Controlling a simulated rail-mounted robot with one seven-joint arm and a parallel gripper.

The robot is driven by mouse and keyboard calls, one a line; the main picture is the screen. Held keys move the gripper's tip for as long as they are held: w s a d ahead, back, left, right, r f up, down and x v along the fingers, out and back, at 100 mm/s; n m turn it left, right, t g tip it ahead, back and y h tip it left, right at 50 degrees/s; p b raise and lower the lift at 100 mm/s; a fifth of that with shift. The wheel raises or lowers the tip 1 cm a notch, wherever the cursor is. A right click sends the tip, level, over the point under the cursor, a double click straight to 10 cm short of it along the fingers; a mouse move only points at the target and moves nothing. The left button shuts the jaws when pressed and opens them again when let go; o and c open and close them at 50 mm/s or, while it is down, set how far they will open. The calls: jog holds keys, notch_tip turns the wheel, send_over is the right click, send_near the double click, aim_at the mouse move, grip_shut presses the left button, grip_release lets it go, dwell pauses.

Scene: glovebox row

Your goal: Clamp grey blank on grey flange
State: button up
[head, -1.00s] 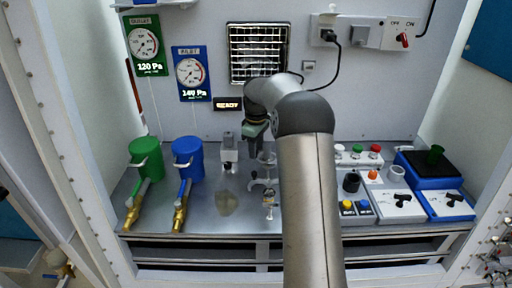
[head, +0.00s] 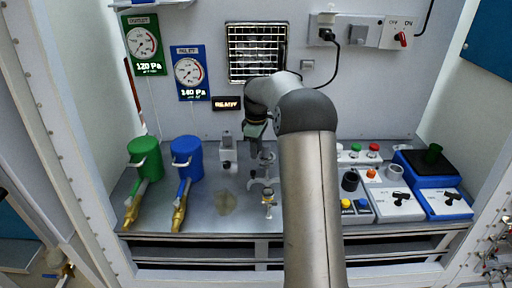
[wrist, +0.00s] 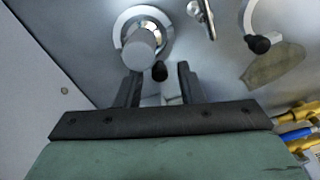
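My gripper (wrist: 160,88) is open over the bench; its two dark fingers are apart, and a small pale thing shows beyond the gap, apparently not held. In the wrist view a pale grey cylinder (wrist: 140,42) stands in a round metal ring beyond the fingers, with a black knob (wrist: 160,72) beside it. It seems to be the glass-grey upright part (head: 267,157) right of my gripper in the head view. A curved clamp-like part with a black knob (wrist: 258,44) lies to its right. I cannot tell which part is the grey blank and which the flange.
A grey block (head: 228,152) stands left of my gripper. Green (head: 145,152) and blue (head: 187,158) canisters with brass-ended valves are at the left. Control boxes (head: 397,206) and a blue scale-like unit (head: 428,170) fill the right.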

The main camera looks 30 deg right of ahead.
notch_tip(320, 180, up, 17)
jog(key=shift+r, duration=0.2)
dwell(0.6)
jog(key=shift+a, duration=0.15)
dwell(0.5)
jog(key=s+a+f+m, duration=0.2)
jog(key=s+a+m, duration=0.1)
jog(key=s+a, duration=0.9)
jog(key=s+a+f+m, duration=0.3)
jog(key=s+f, duration=0.3)
jog(key=s, duration=0.6)
jog(key=s+a+f+m, duration=0.3)
jog(key=s+f, duration=0.4)
jog(key=s, duration=0.5)
jog(key=shift+s+a, duration=0.2)
